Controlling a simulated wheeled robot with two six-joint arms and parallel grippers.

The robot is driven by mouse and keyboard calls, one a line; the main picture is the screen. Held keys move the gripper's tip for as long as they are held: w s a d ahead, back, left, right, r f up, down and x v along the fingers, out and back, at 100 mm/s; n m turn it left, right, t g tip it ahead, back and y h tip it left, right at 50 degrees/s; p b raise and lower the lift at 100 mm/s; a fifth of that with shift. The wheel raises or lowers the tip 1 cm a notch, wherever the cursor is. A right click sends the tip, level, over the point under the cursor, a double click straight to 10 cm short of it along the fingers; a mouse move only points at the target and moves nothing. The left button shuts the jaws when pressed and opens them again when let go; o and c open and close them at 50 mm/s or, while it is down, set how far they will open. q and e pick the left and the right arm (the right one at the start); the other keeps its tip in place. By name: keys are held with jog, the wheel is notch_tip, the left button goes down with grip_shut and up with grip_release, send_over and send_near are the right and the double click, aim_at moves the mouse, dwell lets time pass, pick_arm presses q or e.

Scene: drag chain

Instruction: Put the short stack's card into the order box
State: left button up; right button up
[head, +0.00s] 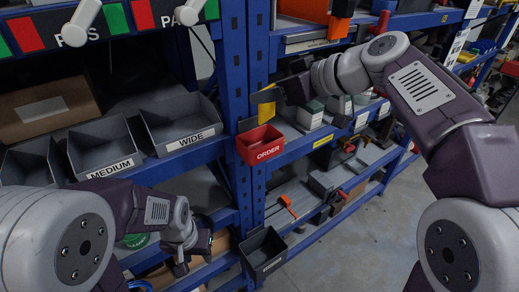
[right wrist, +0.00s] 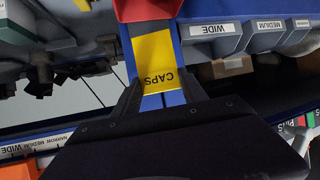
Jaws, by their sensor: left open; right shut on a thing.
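My right gripper (head: 276,94) is shut on a yellow card (head: 266,112) and holds it just above the red order box (head: 262,147). In the right wrist view the card (right wrist: 155,60) is marked CAPS and sits between the fingertips (right wrist: 160,92). The order box also shows at the top edge of that view (right wrist: 148,8). My left gripper (head: 183,262) is low at the left, open and empty, away from the box.
Grey bins marked MEDIUM (head: 101,150) and WIDE (head: 180,125) stand on the left shelf. A blue rack post (head: 236,60) rises beside the order box. An empty dark bin (head: 264,253) hangs lower down. Several small cartons (head: 310,115) stand right of the box.

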jog(key=shift+w, duration=0.15)
jog(key=o, duration=1.4)
jog(key=shift+d, duration=0.1)
jog(key=shift+r, duration=0.1)
jog(key=b+v, duration=0.1)
jog(key=v, duration=0.8)
